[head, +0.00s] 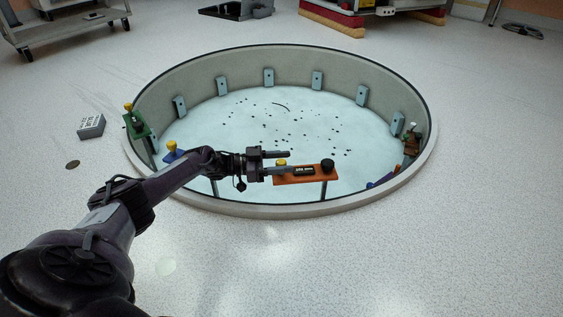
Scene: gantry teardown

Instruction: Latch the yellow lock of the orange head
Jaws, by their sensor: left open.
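The orange head (318,175) is a flat orange plate on a thin post at the near side of the round pit. Its yellow lock (281,162) is a small round knob at the plate's left end. A dark block sits mid-plate and a black knob (328,164) at its right end. My left gripper (288,162) comes in from the left, open and empty. In the picture its two fingers lie on either side of the yellow lock, one above and one below. I cannot tell whether they touch it. My right gripper is out of view.
The round pit's raised rim (290,211) surrounds a pale floor with dark specks. A green head (136,125) and a blue head (175,157), both with yellow knobs, stand at left. A brown head (411,145) is at right. A grey box (91,126) lies outside.

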